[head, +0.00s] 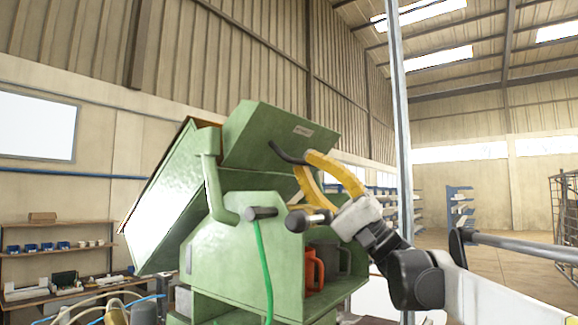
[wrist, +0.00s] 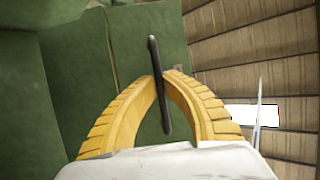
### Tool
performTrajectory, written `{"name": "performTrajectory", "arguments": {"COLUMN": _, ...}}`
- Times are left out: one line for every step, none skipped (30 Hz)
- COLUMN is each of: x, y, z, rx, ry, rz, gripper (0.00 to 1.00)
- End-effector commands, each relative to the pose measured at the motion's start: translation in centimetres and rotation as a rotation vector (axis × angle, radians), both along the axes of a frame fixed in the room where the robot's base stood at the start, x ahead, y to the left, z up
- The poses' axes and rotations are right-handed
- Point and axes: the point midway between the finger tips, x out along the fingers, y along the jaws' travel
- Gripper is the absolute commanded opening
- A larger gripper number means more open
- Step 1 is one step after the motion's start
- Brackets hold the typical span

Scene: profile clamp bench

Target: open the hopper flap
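The green machine (head: 245,265) stands in the middle of the head view. At its top is a tilted green flap (head: 265,135) with a small label and a curved black handle (head: 283,152). Whether the flap stands ajar I cannot tell. My gripper (head: 304,163) reaches in from the right with its yellow fingers at the handle's right end. In the wrist view the black handle (wrist: 154,52) runs between the two yellow fingertips, which close against it from both sides. Green panels (wrist: 130,30) fill the left and middle behind it.
A green hose (head: 263,265) and a black-ended bar (head: 262,213) are on the machine's front. Red (head: 314,268) and grey jugs stand in its open bay below my gripper. A metal post (head: 400,130) rises close by on the right. Shelves (head: 55,255) stand at left.

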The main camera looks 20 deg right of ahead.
Motion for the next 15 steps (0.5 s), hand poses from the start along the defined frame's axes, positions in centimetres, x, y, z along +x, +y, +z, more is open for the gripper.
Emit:
{"name": "performTrajectory", "arguments": {"x": -0.01, "y": 0.02, "z": -0.01, "rx": 0.002, "ry": -0.002, "rz": 0.000, "gripper": 0.00}}
{"name": "performTrajectory", "arguments": {"x": -0.01, "y": 0.01, "z": 0.00, "rx": 0.002, "ry": -0.002, "rz": 0.000, "gripper": 0.00}}
{"name": "performTrajectory", "arguments": {"x": -0.01, "y": 0.01, "z": 0.01, "rx": 0.002, "ry": -0.004, "rz": 0.000, "gripper": 0.00}}
{"name": "performTrajectory", "arguments": {"x": -0.01, "y": 0.01, "z": 0.01, "rx": 0.002, "ry": -0.004, "rz": 0.000, "gripper": 0.00}}
{"name": "performTrajectory", "arguments": {"x": -0.01, "y": 0.01, "z": 0.02, "rx": 0.002, "ry": -0.004, "rz": 0.000, "gripper": 0.00}}
{"name": "performTrajectory", "arguments": {"x": -0.01, "y": 0.01, "z": 0.02, "rx": 0.003, "ry": -0.003, "rz": 0.000, "gripper": 0.00}}
{"name": "performTrajectory", "arguments": {"x": -0.01, "y": 0.01, "z": 0.02, "rx": 0.002, "ry": -0.002, "rz": 0.000, "gripper": 0.00}}
{"name": "performTrajectory", "arguments": {"x": -0.01, "y": 0.01, "z": 0.02, "rx": 0.002, "ry": -0.002, "rz": 0.000, "gripper": 0.00}}
{"name": "performTrajectory", "arguments": {"x": -0.01, "y": 0.01, "z": 0.02, "rx": 0.002, "ry": -0.002, "rz": 0.000, "gripper": 0.00}}
{"name": "performTrajectory", "arguments": {"x": -0.01, "y": 0.01, "z": 0.02, "rx": 0.002, "ry": -0.002, "rz": 0.000, "gripper": 0.00}}
{"name": "performTrajectory", "arguments": {"x": -0.02, "y": 0.02, "z": 0.01, "rx": 0.002, "ry": -0.002, "rz": 0.000, "gripper": 0.00}}
{"name": "performTrajectory", "arguments": {"x": -0.01, "y": 0.02, "z": 0.01, "rx": 0.002, "ry": -0.002, "rz": 0.000, "gripper": 0.20}}
{"name": "performTrajectory", "arguments": {"x": -0.01, "y": 0.02, "z": 0.01, "rx": 0.002, "ry": -0.002, "rz": 0.000, "gripper": 0.29}}
{"name": "performTrajectory", "arguments": {"x": -0.01, "y": 0.02, "z": 0.01, "rx": 0.002, "ry": -0.002, "rz": 0.000, "gripper": 0.31}}
{"name": "performTrajectory", "arguments": {"x": -0.01, "y": 0.02, "z": 0.01, "rx": 0.002, "ry": -0.002, "rz": 0.000, "gripper": 0.31}}
